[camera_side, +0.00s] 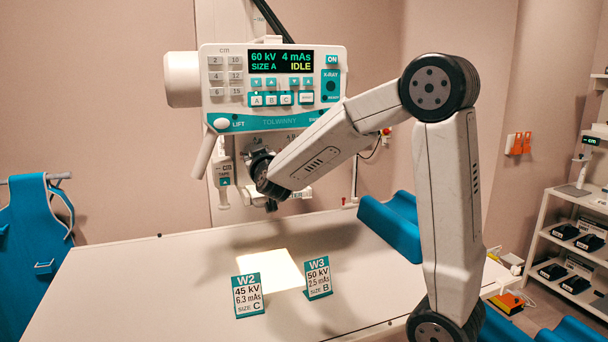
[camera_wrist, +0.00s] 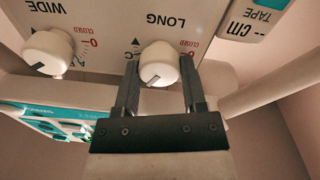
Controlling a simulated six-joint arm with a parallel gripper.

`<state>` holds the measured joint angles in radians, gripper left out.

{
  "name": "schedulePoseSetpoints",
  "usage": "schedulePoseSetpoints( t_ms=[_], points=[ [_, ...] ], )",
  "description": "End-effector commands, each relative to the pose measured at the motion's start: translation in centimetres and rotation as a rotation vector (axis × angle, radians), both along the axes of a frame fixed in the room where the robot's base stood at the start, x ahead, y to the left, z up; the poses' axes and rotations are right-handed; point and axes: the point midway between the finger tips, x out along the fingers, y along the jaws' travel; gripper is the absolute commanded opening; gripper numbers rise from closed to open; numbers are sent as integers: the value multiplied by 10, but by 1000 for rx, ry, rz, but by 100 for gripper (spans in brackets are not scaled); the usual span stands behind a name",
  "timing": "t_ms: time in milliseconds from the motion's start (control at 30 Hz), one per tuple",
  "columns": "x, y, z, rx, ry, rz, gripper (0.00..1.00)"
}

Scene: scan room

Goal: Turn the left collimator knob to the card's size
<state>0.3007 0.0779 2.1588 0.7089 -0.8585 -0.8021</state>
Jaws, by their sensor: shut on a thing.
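In the wrist view, which is upside down, my gripper (camera_wrist: 160,78) has its two dark fingers on either side of the white knob labelled LONG (camera_wrist: 158,58) and is shut on it. A dark line marks the knob's face; red CLOSED print and a letter C sit beside it. The other knob, labelled WIDE (camera_wrist: 47,50), stands free. In the side view my gripper (camera_side: 258,157) is at the collimator under the console, its grip hidden. Card W2 (camera_side: 249,295) reads 45 kV, 6.3 mAs, size C. Card W3 (camera_side: 318,277) reads 50 kV, 2.5 mAs, size B.
The console display (camera_side: 281,62) reads 60 kV, 4 mAs, SIZE A, IDLE. A bright light field (camera_side: 268,268) lies on the table (camera_side: 130,280) behind the cards. A tape unit (camera_wrist: 246,17) and a handle (camera_side: 205,155) are close to the collimator. A blue pad (camera_side: 392,225) lies on the table.

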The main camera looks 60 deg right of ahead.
Motion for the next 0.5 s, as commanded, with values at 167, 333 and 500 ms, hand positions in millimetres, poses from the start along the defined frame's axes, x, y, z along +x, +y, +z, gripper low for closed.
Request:
schedulePoseSetpoints(
  t_ms=[167,333,500],
  points=[
    [0,0,1,0,-2,-1,79],
    [0,0,0,0,-2,-1,89],
    [0,0,0,1,-1,0,89]
  ],
)
